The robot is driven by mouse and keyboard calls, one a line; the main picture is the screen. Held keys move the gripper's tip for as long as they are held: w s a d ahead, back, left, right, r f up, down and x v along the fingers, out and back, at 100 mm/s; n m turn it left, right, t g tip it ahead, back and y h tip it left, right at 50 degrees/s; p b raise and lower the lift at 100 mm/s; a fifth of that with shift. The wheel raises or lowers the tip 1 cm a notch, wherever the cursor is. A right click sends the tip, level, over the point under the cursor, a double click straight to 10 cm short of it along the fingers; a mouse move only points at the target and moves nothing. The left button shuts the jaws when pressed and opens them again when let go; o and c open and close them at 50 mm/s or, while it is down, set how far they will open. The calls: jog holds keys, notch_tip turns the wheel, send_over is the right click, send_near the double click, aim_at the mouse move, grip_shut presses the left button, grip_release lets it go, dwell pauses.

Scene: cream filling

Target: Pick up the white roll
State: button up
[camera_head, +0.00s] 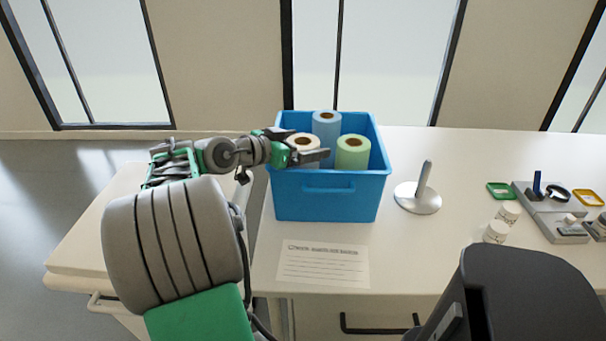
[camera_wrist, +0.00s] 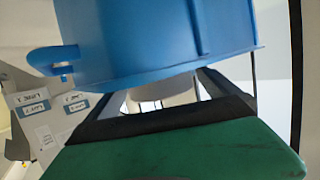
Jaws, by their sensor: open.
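The white roll (camera_head: 302,141) stands upright at the left inside the blue bin (camera_head: 325,208), with its brown core facing up. My gripper (camera_head: 318,145) reaches in from the left over the bin's left rim. Its dark fingers are apart and lie at the white roll's top, partly covering it. In the wrist view, my gripper's fingers are spread below the blue bin wall (camera_wrist: 150,40), with a pale rounded surface between them. I cannot tell whether the fingers touch the roll.
A blue roll (camera_head: 326,126) and a green roll (camera_head: 352,155) stand close by in the bin. A metal roll stand (camera_head: 418,197) is right of the bin. A printed sheet (camera_head: 323,264) lies in front. White bottles (camera_head: 496,232) and a grey holder (camera_head: 555,215) are at the right.

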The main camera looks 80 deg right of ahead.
jog(key=c, duration=2.2)
jog(key=shift+o, duration=0.2)
